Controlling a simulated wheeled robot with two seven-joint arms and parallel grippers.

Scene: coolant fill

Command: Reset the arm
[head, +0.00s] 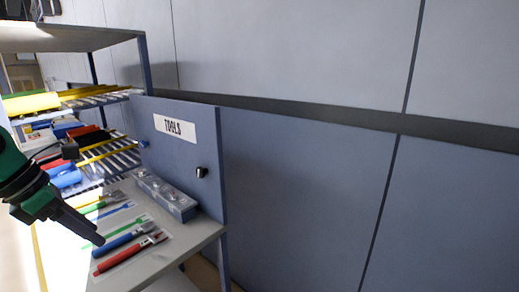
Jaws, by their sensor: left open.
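My left arm, green and black, comes in from the left edge in the head view. My left gripper (98,238) hangs over the front left part of the grey tool table (185,245). It is open with nothing seen between its fingers, and its fingertips lie in the picture close to the handle of a blue tool (122,241). I cannot tell the height above the table. A red-handled tool (122,258) lies in front of the blue one, and green-handled tools (97,207) lie behind. My right gripper is not in view.
A blue panel with a TOOLS sign (174,127) and a black knob (201,172) stands along the table's right side. A grey box (165,195) sits against it. A shelf with coloured items (32,103) is at the back left. A blue-grey wall (300,190) fills the right.

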